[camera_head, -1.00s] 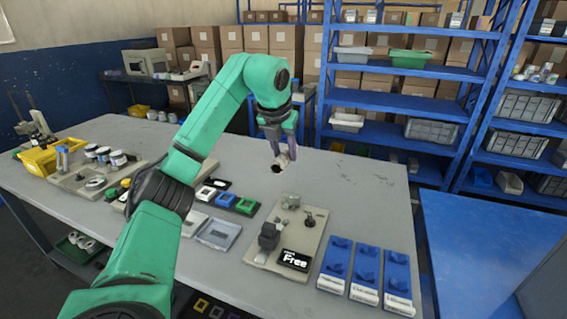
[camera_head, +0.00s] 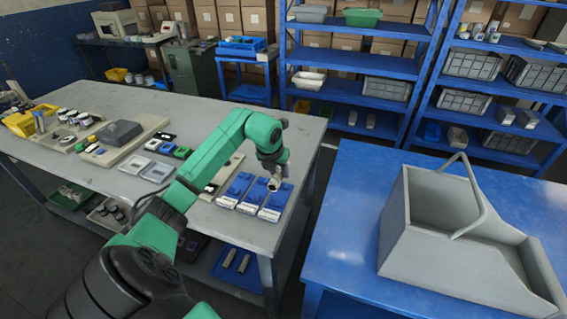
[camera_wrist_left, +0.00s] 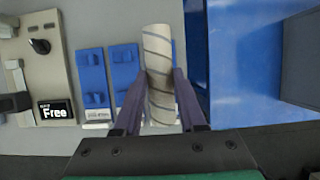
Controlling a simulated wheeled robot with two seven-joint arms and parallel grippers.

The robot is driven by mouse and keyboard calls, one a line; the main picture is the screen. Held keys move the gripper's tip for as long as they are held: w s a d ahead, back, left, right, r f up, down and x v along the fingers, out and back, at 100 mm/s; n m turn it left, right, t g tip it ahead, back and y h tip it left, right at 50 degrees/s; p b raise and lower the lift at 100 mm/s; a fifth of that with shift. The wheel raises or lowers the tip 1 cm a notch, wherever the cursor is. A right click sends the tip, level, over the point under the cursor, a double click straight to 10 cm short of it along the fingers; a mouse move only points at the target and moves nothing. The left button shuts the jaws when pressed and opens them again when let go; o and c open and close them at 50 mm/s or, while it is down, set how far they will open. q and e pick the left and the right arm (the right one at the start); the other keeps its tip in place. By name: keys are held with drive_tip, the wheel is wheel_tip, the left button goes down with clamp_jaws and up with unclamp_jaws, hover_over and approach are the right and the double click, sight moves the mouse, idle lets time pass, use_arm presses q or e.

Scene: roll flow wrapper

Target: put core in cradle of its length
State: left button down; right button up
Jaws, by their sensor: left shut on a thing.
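My left gripper (camera_head: 277,178) is shut on the core, a pale tube with dark spiral stripes (camera_wrist_left: 158,80). In the head view the core's open end (camera_head: 273,185) shows below the fingers. Three blue cradles with white front labels stand side by side: left (camera_head: 236,187), middle (camera_head: 254,194) and right (camera_head: 274,203). The core is over the right cradle in the head view; its height above it is hard to tell. In the left wrist view the left cradle (camera_wrist_left: 92,72) and middle cradle (camera_wrist_left: 124,68) show, and the core hides most of the right one. My right gripper is not in view.
The beige board with the "Free" sign (camera_wrist_left: 55,112) lies left of the cradles. The grey table (camera_head: 215,115) ends just right of them. A blue table (camera_head: 350,190) with a grey handled bin (camera_head: 455,240) stands beyond a gap. Blue shelves (camera_head: 350,60) stand behind.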

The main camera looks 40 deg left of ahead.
use_arm(q)
drive_tip(key=f, duration=0.1)
drive_tip(key=f+b, duration=0.1)
drive_tip(key=shift+a+f, duration=0.35)
drive_tip(key=f+b, duration=0.3)
drive_tip(key=shift+d+f+b, duration=0.3)
drive_tip(key=shift+d+f, duration=0.05)
drive_tip(key=shift+f, duration=0.05)
drive_tip(key=shift+a+f, duration=0.15)
drive_tip(key=shift+f, duration=0.3)
drive_tip(key=shift+r, duration=0.1)
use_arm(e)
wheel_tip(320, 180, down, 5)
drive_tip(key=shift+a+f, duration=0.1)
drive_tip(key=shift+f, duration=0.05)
use_arm(q)
drive_tip(key=shift+c, duration=2)
unclamp_jaws()
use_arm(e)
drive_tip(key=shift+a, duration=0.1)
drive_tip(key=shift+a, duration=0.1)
use_arm(q)
drive_tip(key=shift+r, duration=0.1)
